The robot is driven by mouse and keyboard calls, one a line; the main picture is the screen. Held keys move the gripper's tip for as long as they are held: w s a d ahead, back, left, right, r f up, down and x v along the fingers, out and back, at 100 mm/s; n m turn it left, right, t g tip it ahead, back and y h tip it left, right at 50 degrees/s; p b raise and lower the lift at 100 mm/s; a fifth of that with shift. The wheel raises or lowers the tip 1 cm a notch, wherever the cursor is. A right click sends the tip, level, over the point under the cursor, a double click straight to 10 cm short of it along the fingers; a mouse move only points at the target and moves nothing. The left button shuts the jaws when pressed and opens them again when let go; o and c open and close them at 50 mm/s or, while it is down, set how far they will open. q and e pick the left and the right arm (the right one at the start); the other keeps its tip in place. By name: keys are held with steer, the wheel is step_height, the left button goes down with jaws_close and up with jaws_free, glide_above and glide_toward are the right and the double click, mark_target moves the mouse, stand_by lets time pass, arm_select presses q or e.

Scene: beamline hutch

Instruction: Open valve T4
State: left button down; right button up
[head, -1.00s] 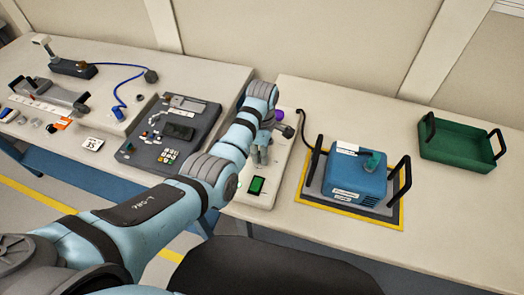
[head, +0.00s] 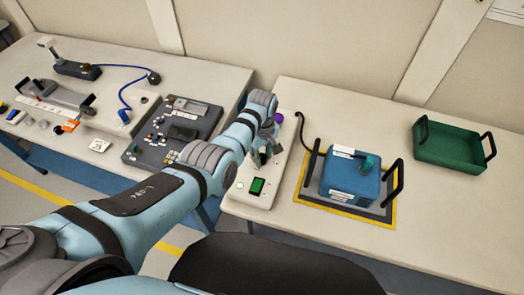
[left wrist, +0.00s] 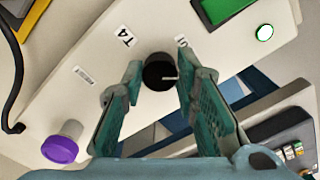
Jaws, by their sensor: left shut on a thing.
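Valve T4 is a round black knob (left wrist: 160,72) with a white pointer line, on a pale panel (left wrist: 100,75). My right gripper is not in view.
The panel also carries a purple knob (left wrist: 60,148) and a green display (head: 258,186). A blue box (head: 350,183) with black handles stands to the right, a green tray (head: 450,147) beyond it. A dark control unit (head: 170,142) lies to the left.

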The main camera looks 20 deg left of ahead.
mark_target(261, 157)
arm_select(q)
steer(key=m+p, duration=0.1)
steer(key=m, duration=0.4)
steer(key=shift+m, duration=0.3)
steer(key=m, duration=0.4)
steer(key=shift+a+m, duration=0.15)
steer(key=shift+m, duration=0.15)
steer(key=c, duration=1.2)
jaws_free()
steer(key=shift+c, duration=0.2)
steer(key=shift+r, duration=0.1)
step_height(261, 157, up, 12)
